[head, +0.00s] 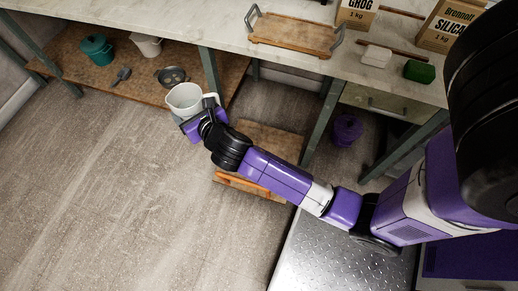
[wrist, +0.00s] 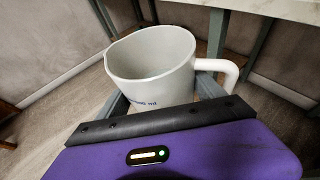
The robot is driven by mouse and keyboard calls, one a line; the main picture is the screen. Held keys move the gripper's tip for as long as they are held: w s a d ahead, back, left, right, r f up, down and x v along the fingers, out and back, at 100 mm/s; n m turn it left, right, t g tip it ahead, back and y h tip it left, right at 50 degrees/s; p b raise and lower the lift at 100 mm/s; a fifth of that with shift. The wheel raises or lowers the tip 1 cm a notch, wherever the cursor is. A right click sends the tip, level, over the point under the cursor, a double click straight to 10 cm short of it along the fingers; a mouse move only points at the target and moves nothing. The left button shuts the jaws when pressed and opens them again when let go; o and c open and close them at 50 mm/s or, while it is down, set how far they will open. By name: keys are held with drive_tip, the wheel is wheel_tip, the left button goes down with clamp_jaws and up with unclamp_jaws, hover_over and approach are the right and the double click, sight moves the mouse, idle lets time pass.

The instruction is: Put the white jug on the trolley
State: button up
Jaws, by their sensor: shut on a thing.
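The white jug (head: 185,97) is in my gripper (head: 190,116), off to the left of the wooden box and above the floor by the bench's lower shelf. In the wrist view the jug (wrist: 155,60) is upright or nearly so, with an open, empty-looking top, dark lettering and its handle on the right. My gripper (wrist: 162,100) is shut on the jug, one grey finger on each side; the fingertips are partly hidden. A metal tread-plate deck (head: 340,255), which looks like the trolley, is at the bottom, below my arm. Its deck looks bare where visible.
The worktop (head: 215,35) carries a wooden tray (head: 293,36). Floor at left is clear.

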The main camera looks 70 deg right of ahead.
drive_tip(key=s+d+f+m+g+h+b, duration=0.1)
drive_tip(key=s+d+f+b, duration=0.55)
drive_tip(key=f, duration=0.55)
drive_tip(key=s+d+f+m+h+b, duration=0.1)
drive_tip(key=s+d+f+b, duration=0.55)
drive_tip(key=f, duration=0.65)
drive_tip(key=s+d+f+g+h+b, duration=0.1)
drive_tip(key=s+d+f+b, duration=0.55)
drive_tip(key=f, duration=0.55)
drive_tip(key=f+b, duration=0.4)
drive_tip(key=f, duration=0.2)
drive_tip(key=f+b, duration=0.4)
drive_tip(key=f, duration=0.3)
drive_tip(key=s+f+b, duration=0.1)
drive_tip(key=f+b, duration=0.2)
drive_tip(key=f, duration=0.3)
drive_tip(key=shift+d+f+b, duration=0.1)
drive_tip(key=shift+f+b, duration=0.3)
drive_tip(key=shift+f, duration=0.2)
drive_tip(key=o, duration=2)
drive_tip(key=shift+y, duration=0.3)
drive_tip(key=shift+r, duration=0.2)
drive_tip(key=p+v, duration=0.2)
drive_tip(key=v, duration=1)
drive_tip(key=shift+s+f+p, duration=0.2)
drive_tip(key=shift+p, duration=0.2)
